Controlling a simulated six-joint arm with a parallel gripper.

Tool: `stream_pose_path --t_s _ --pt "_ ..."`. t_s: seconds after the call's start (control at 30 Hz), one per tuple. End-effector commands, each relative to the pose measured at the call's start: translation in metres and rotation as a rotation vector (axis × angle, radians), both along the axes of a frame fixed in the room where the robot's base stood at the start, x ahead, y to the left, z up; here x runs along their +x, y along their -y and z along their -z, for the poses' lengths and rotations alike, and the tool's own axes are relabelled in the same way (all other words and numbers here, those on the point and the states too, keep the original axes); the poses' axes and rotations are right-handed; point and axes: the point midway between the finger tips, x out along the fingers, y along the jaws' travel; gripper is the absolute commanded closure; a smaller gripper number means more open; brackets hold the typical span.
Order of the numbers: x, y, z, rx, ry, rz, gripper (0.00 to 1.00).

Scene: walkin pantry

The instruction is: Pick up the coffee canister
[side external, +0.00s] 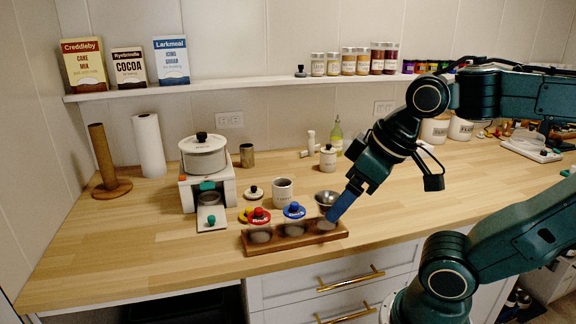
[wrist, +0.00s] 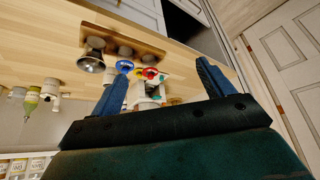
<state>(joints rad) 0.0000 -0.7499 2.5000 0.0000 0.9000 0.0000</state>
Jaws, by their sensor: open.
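An open white canister (side external: 283,192) with small dark lettering stands upright on the counter, behind the wooden rack. A round lid with a dark knob (side external: 254,193) lies to its left. Another white canister (side external: 328,157), with its dark-knobbed lid on, stands further back. The lettering is too small to tell which one is the coffee canister. My gripper (side external: 335,214) is in front and to the right of the open canister, near the rack's right end, apart from both canisters. In the wrist view my gripper (wrist: 163,85) is open, with nothing held between its blue fingers.
A white grinder-like appliance (side external: 207,180) stands left. A green bottle (side external: 337,137) is behind. The counter's front left is clear.

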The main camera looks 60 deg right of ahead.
Motion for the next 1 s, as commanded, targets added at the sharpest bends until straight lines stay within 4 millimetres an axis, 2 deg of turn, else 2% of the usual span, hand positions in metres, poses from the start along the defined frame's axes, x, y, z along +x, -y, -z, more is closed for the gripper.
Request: stream_pose_path --t_s 0.27,0.47,0.67,1.0 --pt "0.000 0.000 0.000 -0.001 0.000 0.000 0.20" --pt "0.009 0.005 -0.002 -0.028 -0.007 -0.014 0.20" --pt "0.035 0.021 -0.007 -0.111 -0.030 -0.053 0.20" --pt "0.099 0.064 -0.009 -0.337 -0.118 -0.168 0.20"
